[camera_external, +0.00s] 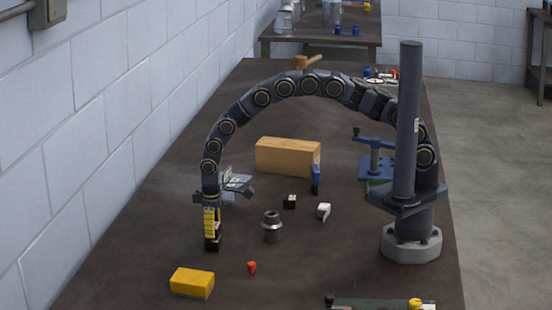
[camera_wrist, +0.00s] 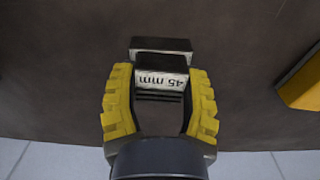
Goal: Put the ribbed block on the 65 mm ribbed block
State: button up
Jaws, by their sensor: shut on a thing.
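My gripper (camera_external: 211,236) points straight down at the left of the bench, its yellow ribbed fingers closed on a dark block. In the wrist view the gripper (camera_wrist: 161,85) holds this ribbed block (camera_wrist: 160,68), whose pale face reads "45 mm", upside down in the picture. A second, slightly wider dark block (camera_wrist: 160,43) with a pale edge shows just beyond it; its label is hidden. In the external view a dark block (camera_external: 212,245) shows under the fingertips. I cannot tell whether the two blocks touch.
A yellow block (camera_external: 192,283) and a small red piece (camera_external: 251,268) lie in front. A grey metal fitting (camera_external: 271,227), a small black block (camera_external: 289,202) and a white-and-black piece (camera_external: 323,211) are to the right. A wooden block (camera_external: 288,156) lies behind.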

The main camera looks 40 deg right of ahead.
jog(key=o, duration=1.1)
jog(key=shift+f, duration=0.15)
jog(key=shift+c, duration=0.2)
notch_tip(320, 180, up, 12)
jog(key=d+r+m, duration=0.2)
jog(key=d+r, duration=0.2)
jog(key=d, duration=0.4)
jog(key=s+d+r+m, duration=0.1)
jog(key=d+r, duration=0.4)
jog(key=d, duration=0.3)
jog(key=d+r+m, duration=0.2)
jog(key=d+r, duration=0.2)
jog(key=d, duration=0.4)
jog(key=s+d+r+m+g, duration=0.1)
jog(key=s+d+m, duration=0.3)
jog(key=s+d, duration=1.1)
jog(key=s+r, duration=0.1)
jog(key=s, duration=0.3)
jog(key=shift+s+d+r+g, duration=0.2)
jog(key=shift+s+d+g, duration=0.05)
jog(key=shift+g, duration=0.05)
